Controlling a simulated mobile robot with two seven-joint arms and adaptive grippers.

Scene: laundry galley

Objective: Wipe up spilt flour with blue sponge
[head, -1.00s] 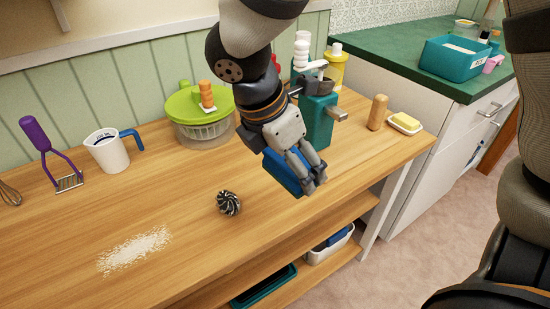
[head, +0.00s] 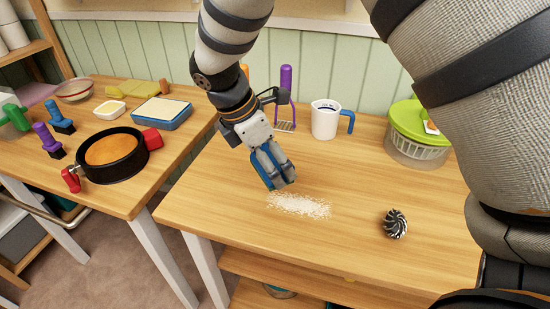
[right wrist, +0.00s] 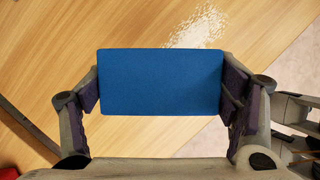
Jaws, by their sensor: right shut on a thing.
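The spilt flour (head: 300,205) is a white patch on the wooden table (head: 340,250); it also shows at the top of the right wrist view (right wrist: 200,28). My right gripper (head: 278,180) is shut on the blue sponge (right wrist: 160,82), whose broad face fills the space between the fingers in the right wrist view. In the head view the sponge is mostly hidden behind the fingers, just up and left of the flour. I cannot tell whether the sponge touches the table.
A dark striped round object (head: 395,223) lies right of the flour. A purple-handled masher (head: 286,80), a white measuring jug (head: 325,120) and a green-lidded salad spinner (head: 416,150) stand behind. A second table at left holds a black pan (head: 114,168). Table around the flour is clear.

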